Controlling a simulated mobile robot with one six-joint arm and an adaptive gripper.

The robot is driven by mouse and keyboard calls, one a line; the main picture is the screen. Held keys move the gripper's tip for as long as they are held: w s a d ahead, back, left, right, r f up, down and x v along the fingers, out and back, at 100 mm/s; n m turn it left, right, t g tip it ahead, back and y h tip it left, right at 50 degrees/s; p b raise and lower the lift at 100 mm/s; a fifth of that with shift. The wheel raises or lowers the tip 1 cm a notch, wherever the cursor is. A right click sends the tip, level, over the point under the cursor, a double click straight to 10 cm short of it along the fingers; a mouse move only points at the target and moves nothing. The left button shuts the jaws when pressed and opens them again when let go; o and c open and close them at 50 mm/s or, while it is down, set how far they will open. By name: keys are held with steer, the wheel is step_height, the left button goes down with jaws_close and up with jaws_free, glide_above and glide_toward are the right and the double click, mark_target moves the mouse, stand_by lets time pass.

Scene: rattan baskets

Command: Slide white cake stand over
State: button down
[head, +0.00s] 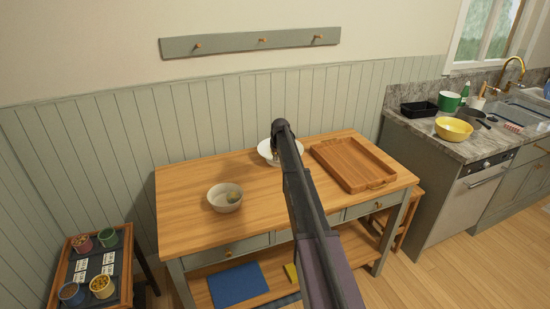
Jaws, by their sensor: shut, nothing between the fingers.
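A white round dish (265,150), which looks like the cake stand, is on the wooden table (180,215) toward the back. My arm crosses in front of it and hides its right middle part, and its base cannot be seen. My gripper (274,152) is at the far end of my arm, over or beside the white dish. It is shut with nothing in it. The arm hides most of it, so I cannot tell whether it touches the dish.
A pale bowl (225,200) with a greenish item inside stands at the left of the table. A wooden tray (352,160) lies at the right. Bare tabletop lies between bowl and dish. The panelled wall (120,130) stands behind the table.

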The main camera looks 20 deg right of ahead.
steer(key=shift+p+v, duration=1.4)
steer(key=shift+v, duration=0.35)
steer(key=s+a+g, duration=0.1)
steer(key=s+a, duration=0.6)
steer(key=s, duration=0.8)
steer(key=s+a+g, duration=0.1)
steer(key=s+a, duration=0.5)
steer(key=s, duration=0.9)
steer(key=s+a+g, duration=0.1)
steer(key=s+a, duration=0.6)
steer(key=s, duration=0.9)
steer(key=shift+a+f, duration=0.3)
steer(key=shift+f, duration=0.05)
